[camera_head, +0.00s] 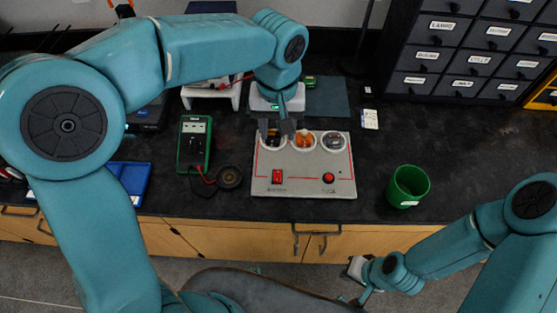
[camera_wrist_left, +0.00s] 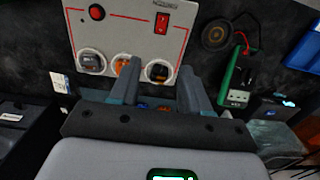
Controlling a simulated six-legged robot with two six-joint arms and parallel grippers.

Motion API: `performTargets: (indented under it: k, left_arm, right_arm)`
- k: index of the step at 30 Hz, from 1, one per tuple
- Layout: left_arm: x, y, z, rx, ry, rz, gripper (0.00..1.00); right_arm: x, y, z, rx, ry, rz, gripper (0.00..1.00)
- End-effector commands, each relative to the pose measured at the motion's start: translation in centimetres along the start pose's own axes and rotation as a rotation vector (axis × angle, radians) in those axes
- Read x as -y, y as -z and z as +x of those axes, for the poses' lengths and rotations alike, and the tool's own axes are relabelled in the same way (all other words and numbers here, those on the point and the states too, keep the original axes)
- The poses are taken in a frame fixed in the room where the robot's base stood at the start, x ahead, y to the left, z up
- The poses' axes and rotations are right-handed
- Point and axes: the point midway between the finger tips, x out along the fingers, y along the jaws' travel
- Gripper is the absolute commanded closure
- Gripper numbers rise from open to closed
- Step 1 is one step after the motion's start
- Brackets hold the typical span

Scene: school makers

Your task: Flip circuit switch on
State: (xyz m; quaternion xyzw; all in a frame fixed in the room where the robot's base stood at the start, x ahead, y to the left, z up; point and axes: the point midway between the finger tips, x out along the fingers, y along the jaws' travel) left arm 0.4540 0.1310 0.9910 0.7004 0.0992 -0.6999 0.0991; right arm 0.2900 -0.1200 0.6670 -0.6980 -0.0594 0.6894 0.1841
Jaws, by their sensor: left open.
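The circuit board (camera_head: 304,185) is a light grey panel with a red outline, lying on the black bench. Its red rocker switch (camera_head: 277,177) is at the front left, and a round red button (camera_head: 328,178) is at the front right. Three round components line its back edge. My left gripper (camera_head: 280,130) is open and empty over the back-left edge, near the round components. In the left wrist view the fingers (camera_wrist_left: 155,92) point toward the board, with the switch (camera_wrist_left: 162,23) beyond them. My right gripper (camera_head: 360,284) is low, in front of the bench; its jaws are unclear.
A green multimeter (camera_head: 194,143) with a coiled lead stands left of the board. A green cup (camera_head: 407,187) stands to the right. Black drawers (camera_head: 470,45) are at the back right. A blue tray (camera_head: 133,180) is at the left. The bench between board and cup is clear.

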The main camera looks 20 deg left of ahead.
Motion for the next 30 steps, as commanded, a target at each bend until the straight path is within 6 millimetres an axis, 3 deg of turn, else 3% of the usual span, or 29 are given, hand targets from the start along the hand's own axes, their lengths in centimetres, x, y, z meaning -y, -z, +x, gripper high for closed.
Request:
performTargets:
  k: [12,18,24,30]
  left_arm:
    - [0.1,-0.4,9.9,0.006,0.002,0.002,0.53]
    - [0.1,-0.2,13.4,0.004,0.001,0.002,0.53]
    - [0.0,-0.1,14.8,0.001,-0.001,0.002,0.53]
    - [0.0,0.0,14.9,0.001,-0.001,0.002,0.53]
  right_arm:
    - [-0.2,0.0,0.6,0.000,0.000,0.000,1.00]
    - [-0.2,0.0,0.6,0.000,0.000,0.000,1.00]
    - [-0.2,0.0,0.7,0.000,0.000,0.000,1.00]
    - [-0.2,0.0,0.7,0.000,0.000,0.000,1.00]
